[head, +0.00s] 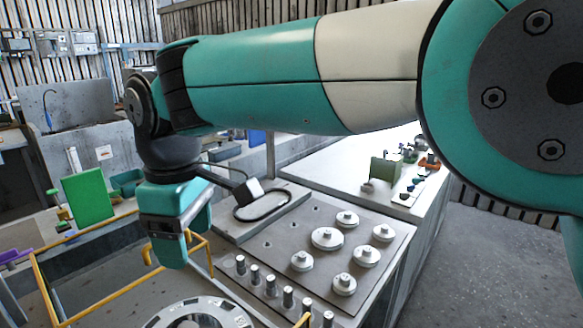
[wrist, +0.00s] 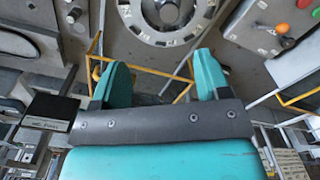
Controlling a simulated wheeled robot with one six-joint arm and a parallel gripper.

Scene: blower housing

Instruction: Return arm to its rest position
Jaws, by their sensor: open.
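My teal arm (head: 250,80) reaches across the head view from the right, with its wrist bent down at the left. My gripper (head: 172,250) hangs pointing down above the workbench, near a yellow rail. In the wrist view my gripper (wrist: 163,82) shows two teal fingers standing wide apart, with nothing between them. A round grey ring-shaped housing (head: 200,316) lies at the bottom of the head view, partly cut off. It also shows at the top of the wrist view (wrist: 165,38), beyond the fingertips.
Yellow rails (head: 42,290) run close around my gripper. A grey plate (head: 318,212) with several round metal discs and upright pins lies to the right. A green panel (head: 87,197) stands at the left. A bench with small parts (head: 400,180) is farther back. Open floor (head: 500,265) shows at right.

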